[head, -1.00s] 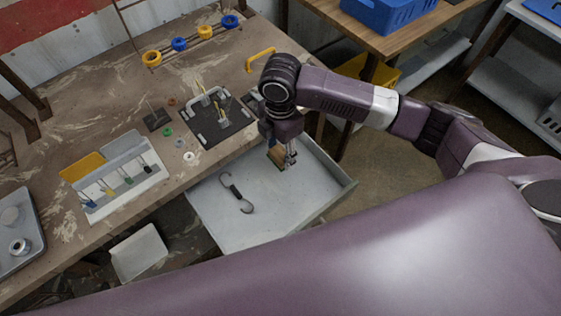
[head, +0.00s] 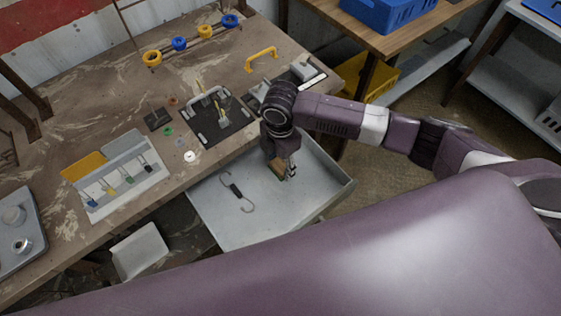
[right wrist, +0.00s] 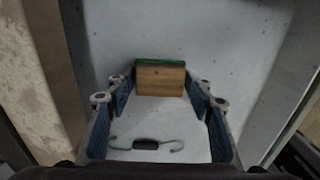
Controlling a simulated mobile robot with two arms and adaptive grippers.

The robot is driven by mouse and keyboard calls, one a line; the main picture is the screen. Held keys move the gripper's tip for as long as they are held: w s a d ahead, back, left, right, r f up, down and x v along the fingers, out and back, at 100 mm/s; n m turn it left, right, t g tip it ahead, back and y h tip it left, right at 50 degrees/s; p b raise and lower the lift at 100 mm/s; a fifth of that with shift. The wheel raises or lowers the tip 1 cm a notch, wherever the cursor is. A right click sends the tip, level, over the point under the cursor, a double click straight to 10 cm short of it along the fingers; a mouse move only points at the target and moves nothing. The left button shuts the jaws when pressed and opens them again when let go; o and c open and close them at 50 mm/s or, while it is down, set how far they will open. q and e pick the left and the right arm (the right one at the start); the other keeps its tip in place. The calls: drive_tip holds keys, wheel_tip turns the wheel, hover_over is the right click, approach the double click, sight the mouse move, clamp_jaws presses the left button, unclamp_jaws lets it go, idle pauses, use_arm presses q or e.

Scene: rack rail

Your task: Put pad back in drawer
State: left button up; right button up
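The pad is a small wooden block with a green face (right wrist: 161,79); in the head view it shows small and partly covered at my right gripper (head: 289,174). In the right wrist view the two blue-lined fingers (right wrist: 160,82) reach along both sides of the pad, their tips against its edges. The open drawer (head: 222,222) is pale grey and pulled out from under the workbench. The pad is inside the drawer's outline, low over its floor; I cannot tell whether it touches the floor. My left gripper is out of view.
A double-ended hook with a dark grip (head: 236,191) lies in the drawer, left of the pad. The workbench (head: 110,110) holds a black board with a handle (head: 217,124), a yellow handle (head: 261,57) and a tool tray (head: 130,180). The drawer's middle is otherwise clear.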

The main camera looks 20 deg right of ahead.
sight(280, 165)
drive_tip(key=shift+o, duration=1.3)
wheel_tip(280, 165, up, 12)
drive_tip(key=b, duration=0.1)
drive_tip(key=shift+r, duration=0.15)
